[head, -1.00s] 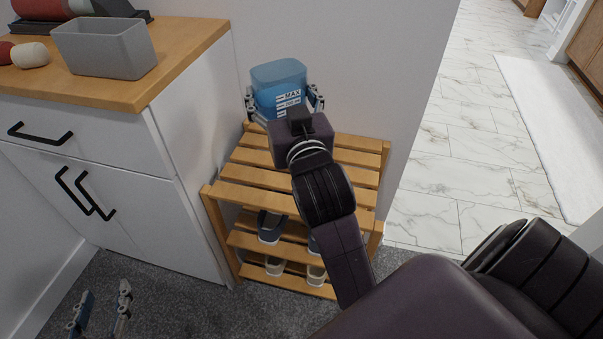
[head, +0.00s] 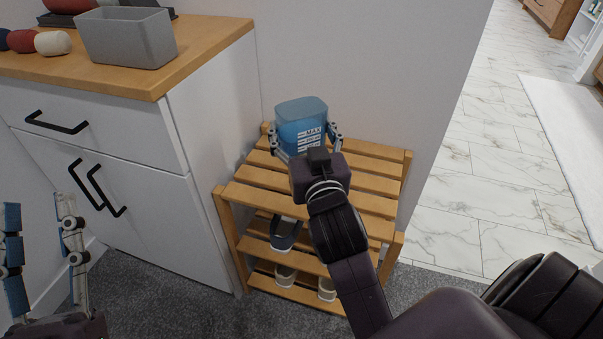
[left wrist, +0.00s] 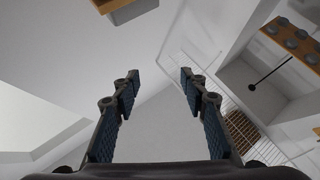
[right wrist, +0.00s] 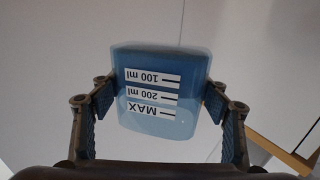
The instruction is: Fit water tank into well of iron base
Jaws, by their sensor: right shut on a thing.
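The water tank (head: 302,122) is a translucent blue container with white MAX and ml markings. It looks upright in the head view, in front of the wall at the back of the slatted rack. My right gripper (head: 307,143) is shut on its two sides; the right wrist view also shows the tank (right wrist: 160,85) between the fingers. Whether the tank's bottom touches the rack is hidden. My left gripper (head: 38,210) is open and empty at the lower left, before the white cabinet. A dark base (head: 150,12) on the cabinet top is cut off; I cannot tell whether it is the iron base.
The wooden rack (head: 338,190) has shoes on its lower shelves. On the cabinet's wooden top (head: 150,80) stand a grey open bin (head: 125,40) and several rolled red, white and blue items (head: 50,43). Marble floor (head: 450,190) lies clear at right.

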